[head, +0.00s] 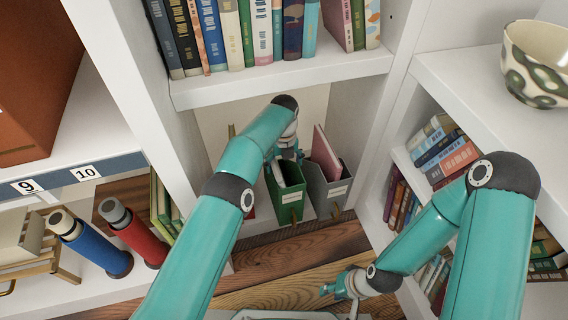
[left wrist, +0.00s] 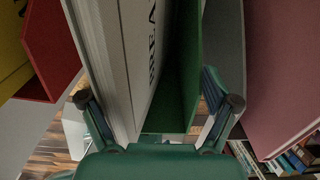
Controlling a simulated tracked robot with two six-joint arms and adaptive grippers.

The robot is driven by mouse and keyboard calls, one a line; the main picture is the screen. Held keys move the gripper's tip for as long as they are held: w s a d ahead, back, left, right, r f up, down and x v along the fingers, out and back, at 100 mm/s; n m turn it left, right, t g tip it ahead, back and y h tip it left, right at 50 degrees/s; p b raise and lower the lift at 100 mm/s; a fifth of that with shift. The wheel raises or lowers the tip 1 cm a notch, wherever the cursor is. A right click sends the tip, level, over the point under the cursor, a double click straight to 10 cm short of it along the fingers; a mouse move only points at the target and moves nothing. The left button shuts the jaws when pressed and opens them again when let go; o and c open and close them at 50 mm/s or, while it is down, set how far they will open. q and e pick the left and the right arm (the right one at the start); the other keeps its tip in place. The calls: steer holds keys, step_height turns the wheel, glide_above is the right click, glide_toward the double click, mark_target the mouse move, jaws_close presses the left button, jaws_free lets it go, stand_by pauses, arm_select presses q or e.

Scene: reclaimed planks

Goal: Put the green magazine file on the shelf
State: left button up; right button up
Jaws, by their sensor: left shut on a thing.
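The green magazine file (head: 289,207) is in the low bay of the white bookcase in the head view, with papers or books in it and a white label on its front. In the left wrist view its green wall (left wrist: 178,95) stands beside a pale book with dark lettering. My left gripper (head: 288,152) reaches down into the bay from above and is shut on the file; its fingers (left wrist: 160,118) are on either side of it. I cannot tell whether the file's base touches the shelf. My right gripper (head: 334,289) is low over the wooden floor, apart from the file; its jaws are unclear.
A grey magazine file (head: 328,190) with a pink book stands close to the right of the green one. A shelf of books (head: 270,78) overhangs the bay. A patterned bowl (head: 537,62) is at upper right.

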arm_select(q)
steer(key=shift+f, duration=0.1)
stand_by(0.3)
steer(key=o, duration=1.6)
steer(key=shift+f, duration=0.1)
steer(key=shift+s+f, duration=0.1)
steer(key=shift+r, duration=0.55)
steer(key=shift+s+d+r+p, duration=0.1)
steer(key=shift+s+d+p, duration=0.1)
steer(key=shift+s+p, duration=0.4)
steer(key=shift+s+d+p, duration=0.15)
steer(key=shift+s+p, duration=0.25)
steer(key=shift+p, duration=0.3)
steer(key=s+d, duration=0.2)
steer(key=s, duration=0.4)
steer(key=s+d+p, duration=0.1)
steer(key=s+d, duration=0.1)
steer(key=s, duration=0.4)
steer(key=s+d+p, duration=0.1)
steer(key=s+d, duration=0.1)
steer(key=s, duration=0.4)
steer(key=shift+f, duration=0.2)
